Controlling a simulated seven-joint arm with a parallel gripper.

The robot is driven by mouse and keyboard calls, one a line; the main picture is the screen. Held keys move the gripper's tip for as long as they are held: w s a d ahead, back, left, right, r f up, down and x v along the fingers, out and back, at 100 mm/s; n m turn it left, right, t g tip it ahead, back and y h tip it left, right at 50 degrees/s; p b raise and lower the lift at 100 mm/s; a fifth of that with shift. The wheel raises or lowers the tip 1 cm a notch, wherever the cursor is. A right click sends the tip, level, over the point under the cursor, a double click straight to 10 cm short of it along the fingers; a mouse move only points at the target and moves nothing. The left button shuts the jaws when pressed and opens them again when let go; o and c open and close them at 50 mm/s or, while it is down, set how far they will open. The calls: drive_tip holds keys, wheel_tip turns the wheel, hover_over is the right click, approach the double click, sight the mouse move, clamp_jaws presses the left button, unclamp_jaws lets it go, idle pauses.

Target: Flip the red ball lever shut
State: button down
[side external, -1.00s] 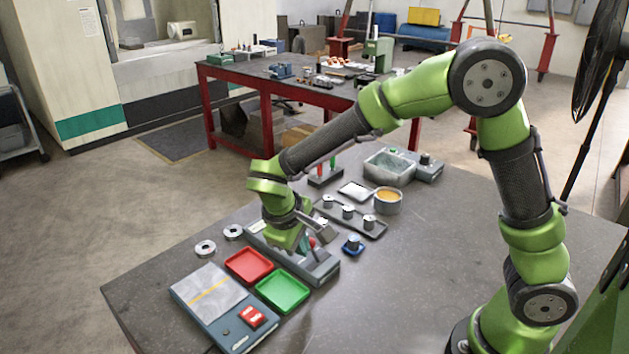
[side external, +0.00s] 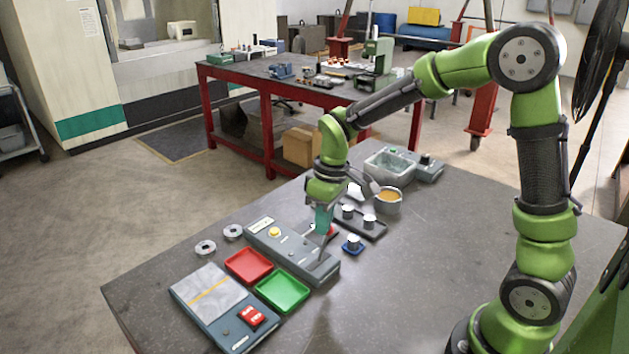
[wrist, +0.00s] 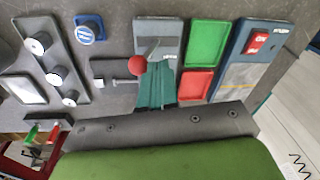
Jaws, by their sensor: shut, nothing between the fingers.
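The red ball (wrist: 138,65) of the lever shows in the wrist view, with a grey rod and a small dark bracket to its left. It lies at the left edge of the long grey base (wrist: 158,30). In the side view the red ball (side external: 330,230) is partly hidden behind my gripper (side external: 322,226). My gripper is shut and empty. Its teal fingers (wrist: 158,82) show just right of the ball in the wrist view; I cannot tell if they touch it. The grey base (side external: 283,245) carries a yellow button and a label.
A red tray (side external: 248,265) and a green tray (side external: 283,291) lie in front of the base. A blue-based knob (side external: 352,245), a dark rack (side external: 374,229) with metal cylinders and an orange-filled cup (side external: 388,201) stand close behind. The table's right front is clear.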

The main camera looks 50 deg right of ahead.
drive_tip(key=shift+d+f, duration=0.1)
drive_tip(key=shift+d, duration=0.7)
drive_tip(key=shift+d, duration=0.2)
drive_tip(key=shift+a, duration=0.35)
wheel_tip(320, 180, up, 12)
drive_tip(key=s, duration=0.1)
drive_tip(key=shift+s, duration=0.15)
drive_tip(key=shift+a+f, duration=0.1)
